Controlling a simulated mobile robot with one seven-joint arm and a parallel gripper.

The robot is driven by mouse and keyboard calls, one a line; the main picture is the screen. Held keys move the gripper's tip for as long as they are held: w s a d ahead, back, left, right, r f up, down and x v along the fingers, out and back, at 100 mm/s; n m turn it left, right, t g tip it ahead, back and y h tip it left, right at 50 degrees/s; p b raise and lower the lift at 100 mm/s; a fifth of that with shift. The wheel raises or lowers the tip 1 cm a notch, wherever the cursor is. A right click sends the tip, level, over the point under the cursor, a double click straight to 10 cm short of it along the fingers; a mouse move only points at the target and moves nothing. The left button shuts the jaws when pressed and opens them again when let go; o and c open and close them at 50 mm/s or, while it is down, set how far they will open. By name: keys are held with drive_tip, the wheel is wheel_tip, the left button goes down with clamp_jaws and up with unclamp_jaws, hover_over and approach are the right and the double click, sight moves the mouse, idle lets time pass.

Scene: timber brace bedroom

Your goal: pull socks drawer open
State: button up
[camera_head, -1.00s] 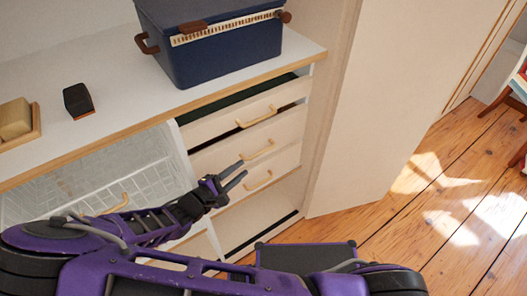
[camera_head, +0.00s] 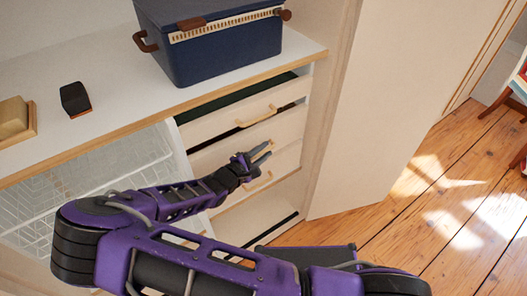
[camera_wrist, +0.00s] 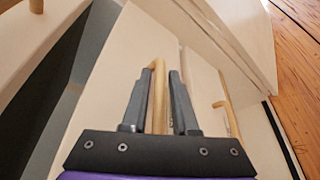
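A stack of pale drawers with wooden bar handles stands in the cabinet. I see no label that tells which is the socks drawer. The top drawer (camera_head: 217,124) stands slightly open, with a dark inside. My gripper (camera_head: 265,152) is at the middle drawer (camera_head: 222,155), its fingers open. In the wrist view the middle handle (camera_wrist: 159,72) lies between the two fingers of my gripper (camera_wrist: 158,82), with a gap on each side. The lower handle (camera_head: 257,182) also shows right of the fingers in the wrist view (camera_wrist: 228,118).
A blue box (camera_head: 222,52) stands on the white countertop (camera_head: 110,95), with a dark block (camera_head: 75,99) and a wooden tray (camera_head: 18,122) to its left. A wire basket (camera_head: 85,180) is left of the drawers. A pale panel (camera_head: 375,110) stands to the right, beside open wooden floor (camera_head: 400,240).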

clamp_jaws()
idle(1.3)
